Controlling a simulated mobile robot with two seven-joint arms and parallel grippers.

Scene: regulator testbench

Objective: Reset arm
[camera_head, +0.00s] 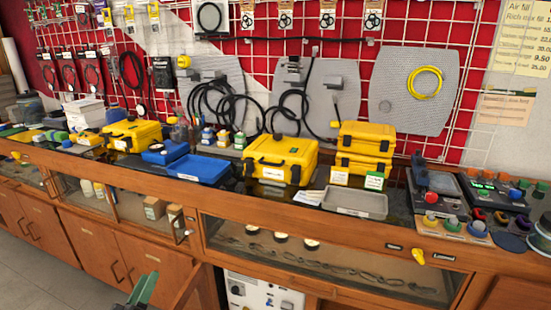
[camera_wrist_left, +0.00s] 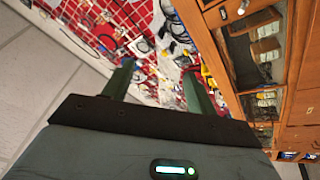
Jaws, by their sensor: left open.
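My left gripper (camera_head: 143,291) shows at the bottom edge of the head view, left of centre, with its green fingers in front of the wooden cabinet doors (camera_head: 77,238). In the left wrist view the two green fingers of the left gripper (camera_wrist_left: 157,85) stand apart with nothing between them. It is open, empty and touches nothing that I can see. The rest of the left arm is hidden below the head view. My right gripper is in neither view.
A wooden glass-fronted counter (camera_head: 335,241) runs across the head view. On it stand yellow cases (camera_head: 281,160), a blue tray (camera_head: 199,169), a grey tray (camera_head: 354,202) and testing devices (camera_head: 437,188). An open door (camera_head: 188,287) is near the gripper. Floor (camera_head: 25,268) shows at lower left.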

